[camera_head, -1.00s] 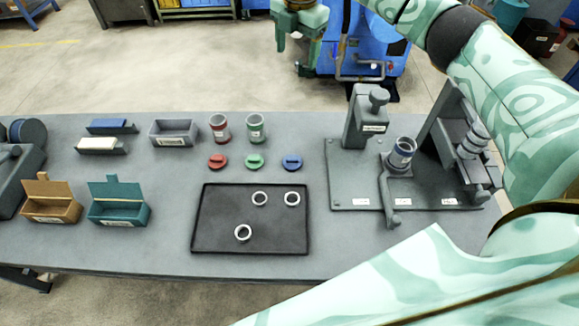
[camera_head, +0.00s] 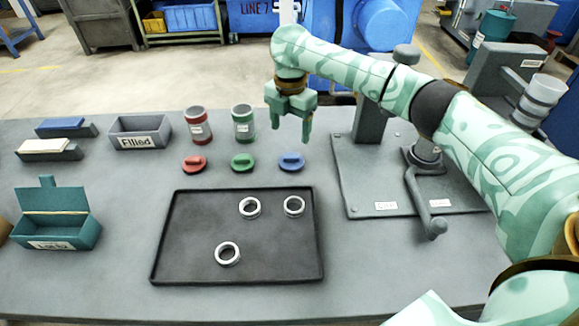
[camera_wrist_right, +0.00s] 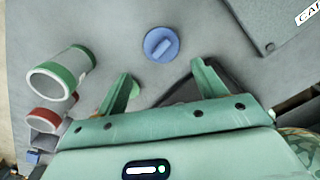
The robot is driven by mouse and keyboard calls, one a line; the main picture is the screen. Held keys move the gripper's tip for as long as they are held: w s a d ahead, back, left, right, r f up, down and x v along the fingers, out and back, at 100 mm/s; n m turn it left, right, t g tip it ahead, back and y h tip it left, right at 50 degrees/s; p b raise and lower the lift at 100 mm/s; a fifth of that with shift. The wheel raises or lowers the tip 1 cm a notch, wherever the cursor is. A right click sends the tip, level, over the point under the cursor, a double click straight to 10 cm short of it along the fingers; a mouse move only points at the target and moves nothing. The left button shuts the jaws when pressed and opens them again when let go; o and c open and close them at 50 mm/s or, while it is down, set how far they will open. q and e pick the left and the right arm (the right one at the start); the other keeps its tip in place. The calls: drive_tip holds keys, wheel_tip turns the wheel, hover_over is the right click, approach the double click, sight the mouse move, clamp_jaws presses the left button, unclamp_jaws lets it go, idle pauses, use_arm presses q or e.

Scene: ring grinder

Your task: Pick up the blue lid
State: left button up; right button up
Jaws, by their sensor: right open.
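The blue lid (camera_head: 291,162) is a round disc with a raised bar handle. It lies flat on the grey table, to the right of the green lid (camera_head: 242,162) and the red lid (camera_head: 194,164). My right gripper (camera_head: 290,132) is open and empty, with its fingers pointing down above the table near the blue lid. In the right wrist view the blue lid (camera_wrist_right: 161,45) lies beyond and between the two open fingertips (camera_wrist_right: 162,78), apart from them. My left gripper is not in view.
A green-banded cup (camera_head: 243,123) and a red-banded cup (camera_head: 198,125) stand behind the lids. A black tray (camera_head: 180,240) with three rings lies in front. A grinder stand (camera_head: 370,180) with a crank is to the right. A "Filled" box (camera_head: 140,133) stands left.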

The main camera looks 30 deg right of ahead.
drive_tip(key=b, duration=0.1)
hover_over(291, 156)
drive_tip(key=f, duration=0.4)
drive_tip(key=shift+w+f, duration=0.2)
drive_tip(key=shift+f, duration=0.1)
wheel_tip(291, 156, down, 6)
drive_tip(key=b, duration=0.3)
drive_tip(key=shift+s+r+b, duration=0.15)
drive_tip(key=shift+r+b, duration=0.05)
drive_tip(key=shift+b, duration=0.15)
drive_tip(key=shift+r, duration=0.2)
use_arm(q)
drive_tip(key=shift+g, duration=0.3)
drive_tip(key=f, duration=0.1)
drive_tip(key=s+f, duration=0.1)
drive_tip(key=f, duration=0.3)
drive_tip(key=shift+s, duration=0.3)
use_arm(e)
drive_tip(key=c, duration=0.7)
